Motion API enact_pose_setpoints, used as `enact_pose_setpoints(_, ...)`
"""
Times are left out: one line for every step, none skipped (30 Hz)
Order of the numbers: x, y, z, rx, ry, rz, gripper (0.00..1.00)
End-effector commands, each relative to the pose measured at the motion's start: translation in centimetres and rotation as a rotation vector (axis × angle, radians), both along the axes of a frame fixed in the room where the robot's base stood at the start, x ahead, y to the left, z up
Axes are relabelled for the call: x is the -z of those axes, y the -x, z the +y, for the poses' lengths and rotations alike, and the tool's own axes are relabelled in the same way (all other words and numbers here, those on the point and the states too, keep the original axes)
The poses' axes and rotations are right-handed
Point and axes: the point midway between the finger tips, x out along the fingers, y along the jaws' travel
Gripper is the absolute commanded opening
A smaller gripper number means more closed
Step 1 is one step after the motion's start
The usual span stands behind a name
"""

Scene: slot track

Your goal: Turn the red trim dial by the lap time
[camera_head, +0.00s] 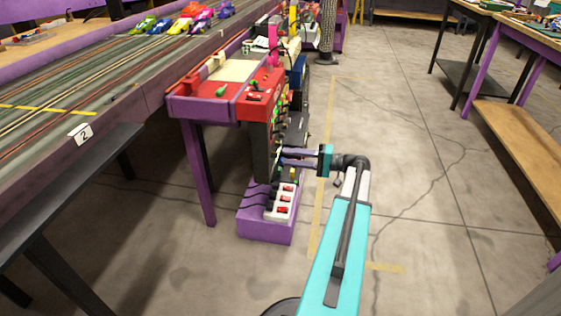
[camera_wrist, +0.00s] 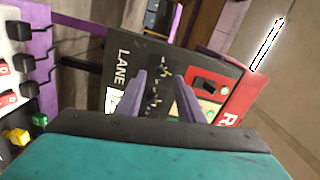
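A dark upright control panel (camera_head: 264,152) stands at the end of the track, with small coloured controls along its side. In the wrist view the panel (camera_wrist: 150,58) carries the word LANE and pale markings. I cannot pick out the red trim dial or a readable lap time in either view; the fingers and hand hide part of the panel. My gripper (camera_head: 283,157) is at the panel's right side, level with its lower part. In the wrist view my gripper (camera_wrist: 160,75) has its two purple fingers apart, pointing at the panel, with nothing visible held between them.
A red section (camera_wrist: 235,100) with a black switch adjoins the panel. A power strip (camera_head: 281,203) with red switches sits on a purple block (camera_head: 264,225) below my gripper. The slot track (camera_head: 100,80) lies left. Clear floor (camera_head: 420,160) lies right.

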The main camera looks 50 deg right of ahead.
Motion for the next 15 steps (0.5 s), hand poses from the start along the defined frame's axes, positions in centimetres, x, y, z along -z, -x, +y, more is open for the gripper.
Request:
enact_pose_setpoints(0.2, -0.5, 0.4, -0.001, 0.001, 0.000, 0.35)
enact_pose_setpoints(0.2, -0.9, 0.6, -0.001, 0.001, 0.000, 0.35)
enact_pose_setpoints(0.2, -1.2, 0.9, -0.002, 0.001, 0.000, 0.35)
enact_pose_setpoints(0.2, -1.4, 1.0, -0.002, 0.000, -0.001, 0.35)
enact_pose_setpoints(0.1, -1.7, 1.1, -0.001, 0.000, -0.001, 0.35)
enact_pose_setpoints(0.1, -1.9, 1.2, 0.000, 0.001, -0.001, 0.35)
enact_pose_setpoints(0.1, -2.0, 1.3, 0.000, 0.001, -0.001, 0.35)
enact_pose_setpoints(0.1, -2.2, 1.4, 0.001, 0.000, 0.000, 0.35)
enact_pose_setpoints(0.1, -2.3, 1.5, 0.000, -0.001, -0.001, 0.35)
enact_pose_setpoints(0.1, -2.4, 1.5, 0.000, -0.001, -0.001, 0.35)
enact_pose_setpoints(0.0, -2.4, 1.5, 0.000, -0.001, -0.001, 0.35)
enact_pose_setpoints(0.0, -2.5, 1.6, 0.000, -0.001, -0.001, 0.35)
enact_pose_setpoints(0.0, -2.5, 1.6, 0.000, -0.001, -0.001, 0.35)
enact_pose_setpoints(0.0, -2.5, 1.6, 0.000, -0.001, -0.001, 0.35)
enact_pose_setpoints(0.0, -2.5, 1.6, 0.000, -0.001, -0.001, 0.35)
